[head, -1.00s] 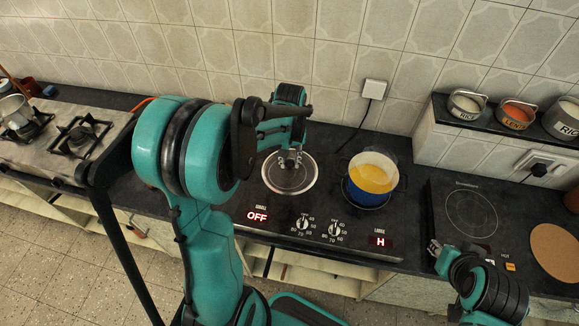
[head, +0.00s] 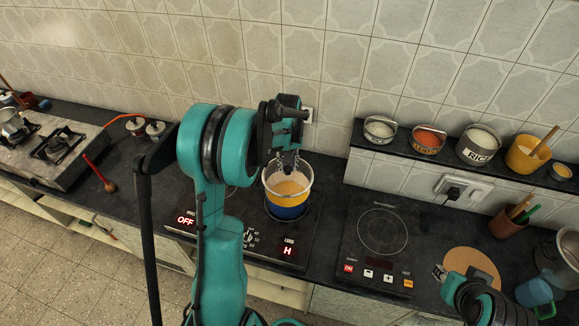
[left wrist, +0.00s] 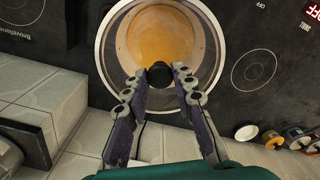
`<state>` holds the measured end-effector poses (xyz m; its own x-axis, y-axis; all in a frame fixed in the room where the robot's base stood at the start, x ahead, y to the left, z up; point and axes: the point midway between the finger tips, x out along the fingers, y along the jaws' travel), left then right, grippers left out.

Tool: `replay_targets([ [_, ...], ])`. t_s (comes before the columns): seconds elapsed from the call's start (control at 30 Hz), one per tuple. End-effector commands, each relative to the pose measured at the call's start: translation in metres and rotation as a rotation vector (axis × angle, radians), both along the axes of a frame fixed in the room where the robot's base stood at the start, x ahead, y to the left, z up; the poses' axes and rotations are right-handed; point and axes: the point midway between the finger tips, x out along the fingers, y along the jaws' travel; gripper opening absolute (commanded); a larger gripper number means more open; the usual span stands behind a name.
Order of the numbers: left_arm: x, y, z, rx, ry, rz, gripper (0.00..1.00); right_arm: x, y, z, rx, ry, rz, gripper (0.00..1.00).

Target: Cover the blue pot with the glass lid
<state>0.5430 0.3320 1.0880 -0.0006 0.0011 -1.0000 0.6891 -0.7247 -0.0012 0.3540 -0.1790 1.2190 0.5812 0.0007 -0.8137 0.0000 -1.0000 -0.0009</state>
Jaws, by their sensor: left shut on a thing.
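The blue pot (head: 287,211), with a yellow band and orange-yellow contents, stands on the right ring of the black cooktop. My left gripper (head: 287,160) is above it, pointing down. In the left wrist view, its fingers (left wrist: 160,76) are shut on the black knob of the glass lid (left wrist: 101,50). The clear pane and pale rim lie in front of the pot, whose contents (left wrist: 160,35) show through. Whether the lid touches the pot's rim, I cannot tell. My right gripper (head: 440,272) is small and dark at the lower right, its fingers unclear.
The cooktop shows OFF at left and H at right. A second hob (head: 382,232) and a round cork mat (head: 470,265) lie to the right. A shelf with labelled pots (head: 480,145) runs along the wall. A red ladle (head: 100,174) lies to the left.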

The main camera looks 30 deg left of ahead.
Motion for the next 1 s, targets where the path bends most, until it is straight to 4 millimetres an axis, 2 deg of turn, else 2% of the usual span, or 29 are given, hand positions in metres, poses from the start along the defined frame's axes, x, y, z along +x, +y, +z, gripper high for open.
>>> replay_targets([
  [0.4, 0.0, 0.0, -0.003, 0.0, 0.0, -0.001, 0.0, 0.0, 0.0, -0.006, 0.0, 0.0, 0.0, 0.29],
  [1.0, 0.0, 0.0, -0.053, 0.0, 0.0, -0.001, 0.0, 0.0, 0.0, -0.047, 0.0, 0.0, 0.0, 0.29],
])
